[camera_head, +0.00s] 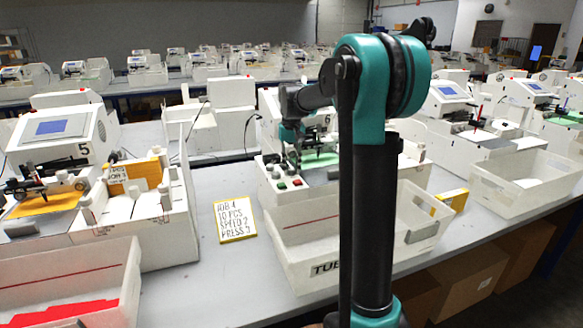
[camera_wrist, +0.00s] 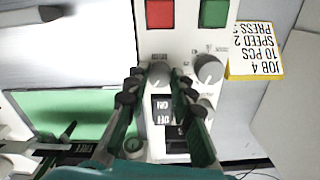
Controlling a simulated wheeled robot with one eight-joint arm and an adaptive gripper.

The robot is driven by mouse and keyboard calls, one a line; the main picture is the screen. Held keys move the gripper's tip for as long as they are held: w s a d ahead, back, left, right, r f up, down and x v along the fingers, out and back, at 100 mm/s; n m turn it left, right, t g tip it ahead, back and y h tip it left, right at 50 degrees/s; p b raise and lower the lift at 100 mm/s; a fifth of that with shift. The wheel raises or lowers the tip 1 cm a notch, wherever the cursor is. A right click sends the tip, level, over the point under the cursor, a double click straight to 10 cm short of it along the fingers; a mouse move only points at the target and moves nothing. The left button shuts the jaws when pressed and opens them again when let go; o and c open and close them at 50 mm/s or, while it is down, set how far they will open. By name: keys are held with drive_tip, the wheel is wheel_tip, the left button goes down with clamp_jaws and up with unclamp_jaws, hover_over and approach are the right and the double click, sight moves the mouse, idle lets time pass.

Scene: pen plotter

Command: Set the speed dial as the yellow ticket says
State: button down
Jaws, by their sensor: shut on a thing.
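The yellow-edged ticket (camera_head: 234,219) lies on the bench and reads JOB 4, 10 PCS, SPEED 2, PRESS 3. It also shows upside down in the wrist view (camera_wrist: 256,50). My gripper (camera_wrist: 159,86) reaches down over the plotter's white control panel (camera_head: 270,193). Its two fingers are closed around a pale round dial (camera_wrist: 157,74). The small label by this dial is too blurred to read, and its pointer setting cannot be told. Another knob (camera_wrist: 208,69) stands right beside it, apart from the fingers.
A red button (camera_wrist: 160,13) and a green button (camera_wrist: 214,13) sit on the same panel. A black switch (camera_wrist: 161,106) lies between my fingers. A white bin (camera_head: 350,240) stands before the panel. Another plotter (camera_head: 60,138) stands at left.

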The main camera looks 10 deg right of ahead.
sight(291, 170)
drive_tip(key=shift+n, duration=1.2)
drive_tip(key=c, duration=1.3)
unclamp_jaws()
drive_tip(key=shift+r, duration=0.15)
wheel_tip(291, 170, up, 12)
drive_tip(key=shift+s, duration=0.1)
